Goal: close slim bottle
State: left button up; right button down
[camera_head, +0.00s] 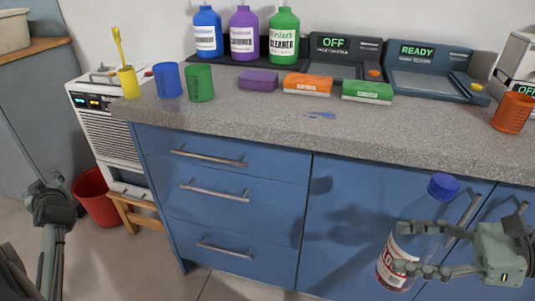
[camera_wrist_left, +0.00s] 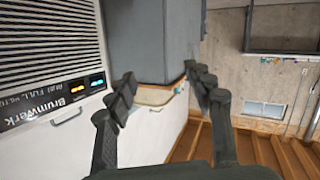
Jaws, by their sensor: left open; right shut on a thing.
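A clear slim bottle (camera_head: 397,247) with a red and white label is held in front of the blue cabinet doors at the lower right of the head view. It tilts a little to the right. A blue cap (camera_head: 443,186) shows at its top end; I cannot tell how tightly it sits. My right gripper (camera_head: 408,248) is shut on the bottle's body, its fingers reaching across it from the right. My left gripper (camera_head: 46,192) is open and empty at the far left, well away from the bottle. It also shows in the left wrist view (camera_wrist_left: 163,86) with nothing between its fingers.
A speckled counter (camera_head: 240,121) carries blue, purple and green cleaner bottles (camera_head: 244,34), several cups, sponges and dark devices (camera_head: 435,70). A small blue smear (camera_head: 321,115) lies on it. A white appliance (camera_head: 104,130) and a red bin (camera_head: 96,197) stand left. The floor between my arms is free.

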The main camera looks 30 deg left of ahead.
pick_arm(q)
jog(key=w+d+f+m+t+h, duration=0.1)
jog(key=w+d+f+m+h, duration=0.3)
jog(key=d+f, duration=0.55)
jog(key=w+d+f+m+t+h, duration=0.1)
jog(key=w+d+f+m+h, duration=0.2)
jog(key=w+d+f+m, duration=0.7)
jog(key=s+d+f+m+h, duration=0.1)
jog(key=s+d+f+h, duration=0.1)
jog(key=d, duration=0.8)
jog(key=s+d+f+m+g+h, duration=0.1)
jog(key=s+d+m+h, duration=0.1)
jog(key=d, duration=0.9)
jog(key=s+d+f+m+g+h, duration=0.1)
jog(key=s+d+f+m+h, duration=0.1)
jog(key=d, duration=0.9)
jog(key=shift+s+f+h, duration=0.3)
jog(key=shift+s+f, duration=0.05)
jog(key=shift+s, duration=0.3)
